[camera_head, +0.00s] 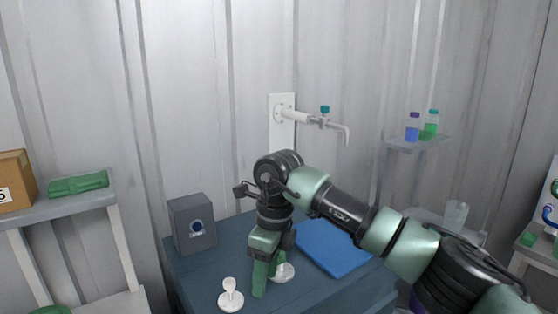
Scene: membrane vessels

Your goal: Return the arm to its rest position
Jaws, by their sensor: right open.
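My right arm comes in from the lower right and reaches over the blue table (205,272). Its gripper (265,285) points down at the table's front part, with its green fingers close to the tabletop. The gripper is open, and I see nothing held in it. A small white stand with a round base (231,299) is just left of the fingers. Another white round piece (284,273) is just right of them, partly hidden by the gripper. My left gripper is not in view.
A grey box (192,224) stands at the table's back left. A blue mat (333,250) lies to the right, partly under my arm. A wall tap (325,121) juts out above. A small shelf (417,143) holds bottles. A side shelf (70,197) is at left.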

